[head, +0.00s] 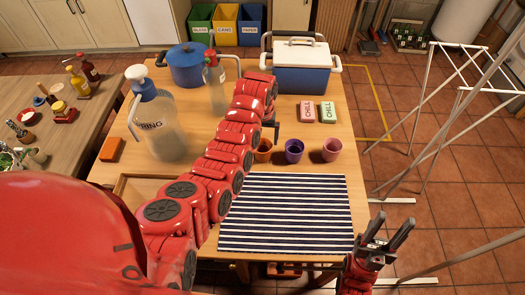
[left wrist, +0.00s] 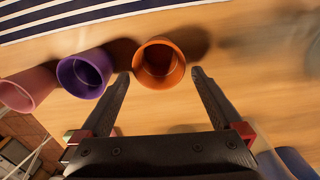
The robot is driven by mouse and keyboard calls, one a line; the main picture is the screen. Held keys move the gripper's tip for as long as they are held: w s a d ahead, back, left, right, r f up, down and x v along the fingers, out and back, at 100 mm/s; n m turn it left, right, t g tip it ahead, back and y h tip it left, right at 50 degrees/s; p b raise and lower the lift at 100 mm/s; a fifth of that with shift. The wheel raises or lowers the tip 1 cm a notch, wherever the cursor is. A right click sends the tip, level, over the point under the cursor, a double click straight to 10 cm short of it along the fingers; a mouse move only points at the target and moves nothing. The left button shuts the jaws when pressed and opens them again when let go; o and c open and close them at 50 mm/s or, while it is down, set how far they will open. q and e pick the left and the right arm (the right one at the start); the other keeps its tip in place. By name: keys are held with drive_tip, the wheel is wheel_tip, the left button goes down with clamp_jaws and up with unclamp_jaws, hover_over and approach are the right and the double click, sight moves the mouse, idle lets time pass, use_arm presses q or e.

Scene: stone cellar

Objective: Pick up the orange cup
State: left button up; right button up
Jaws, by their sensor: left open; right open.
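The orange cup (head: 263,150) stands at the left end of a row of three cups on the wooden table, beside the purple cup (head: 294,151) and the pink cup (head: 332,150). My left gripper (head: 275,131) is just behind the orange cup, its fingers partly hidden by my arm. In the left wrist view the open fingers (left wrist: 160,76) point at the orange cup (left wrist: 159,64), which lies centred at the gap between the tips, with nothing gripped. The purple cup (left wrist: 84,74) is close beside the left finger. My right gripper (head: 386,234) is open and empty off the table's front right corner.
A striped mat (head: 290,215) lies in front of the cups. An orange block (head: 111,149) is at left. A white rack (head: 440,110) stands right of the table.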

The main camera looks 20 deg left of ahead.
sight(263, 148)
use_arm(q)
drive_tip(key=shift+s+f+p, duration=0.1)
drive_tip(key=shift+f+p, duration=0.2)
drive_tip(key=shift+p, duration=0.05)
drive_tip(key=f+p, duration=0.1)
drive_tip(key=f, duration=0.2)
drive_tip(key=shift+s+d+p, duration=0.1)
drive_tip(key=shift+s+p, duration=0.1)
drive_tip(key=shift+p, duration=0.2)
drive_tip(key=shift+w+f, duration=0.1)
drive_tip(key=shift+f, duration=0.9)
drive_tip(key=c, duration=1.1)
drive_tip(key=shift+o, duration=0.2)
drive_tip(key=shift+r, duration=0.2)
